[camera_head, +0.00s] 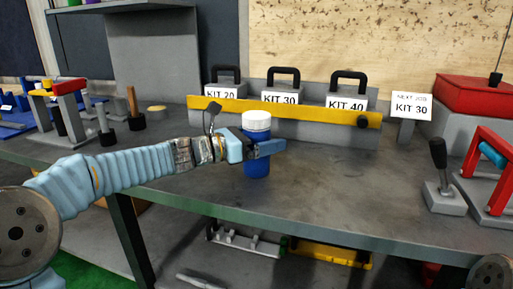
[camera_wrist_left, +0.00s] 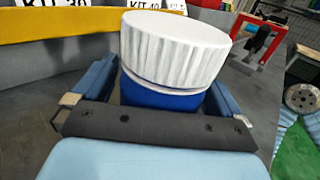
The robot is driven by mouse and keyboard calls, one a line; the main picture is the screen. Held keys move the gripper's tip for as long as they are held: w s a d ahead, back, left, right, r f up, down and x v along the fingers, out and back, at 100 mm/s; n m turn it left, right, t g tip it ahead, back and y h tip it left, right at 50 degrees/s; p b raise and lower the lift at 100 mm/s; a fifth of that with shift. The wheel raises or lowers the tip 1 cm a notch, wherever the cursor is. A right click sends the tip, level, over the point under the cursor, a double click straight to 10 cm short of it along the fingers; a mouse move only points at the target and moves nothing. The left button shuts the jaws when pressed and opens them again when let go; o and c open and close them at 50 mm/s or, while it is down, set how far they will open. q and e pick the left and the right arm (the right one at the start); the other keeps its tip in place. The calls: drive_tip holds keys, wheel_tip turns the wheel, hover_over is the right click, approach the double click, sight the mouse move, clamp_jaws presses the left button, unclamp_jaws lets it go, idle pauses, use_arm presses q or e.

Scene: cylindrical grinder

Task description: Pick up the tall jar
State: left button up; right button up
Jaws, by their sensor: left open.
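The tall jar (camera_head: 257,168) is blue with a white ribbed lid and stands upright on the grey table, in front of the yellow bar. My left gripper (camera_head: 264,148) is at the jar's upper body, just below the lid, with its fingers open around it. In the left wrist view the jar's white lid (camera_wrist_left: 175,45) rises between the two blue fingers, with a blue band below it. The dark gripper bar hides the lower jar there, and I cannot tell whether either finger touches it. My right gripper is not in view.
Behind the jar runs a yellow bar (camera_head: 300,110) with grey kits labelled KIT 20, KIT 30 and KIT 40. A red-framed fixture (camera_head: 490,165) and a black-handled lever (camera_head: 440,175) stand at the right. The table right of the jar is clear.

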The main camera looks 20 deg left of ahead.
use_arm(q)
drive_tip(key=c, duration=1.1)
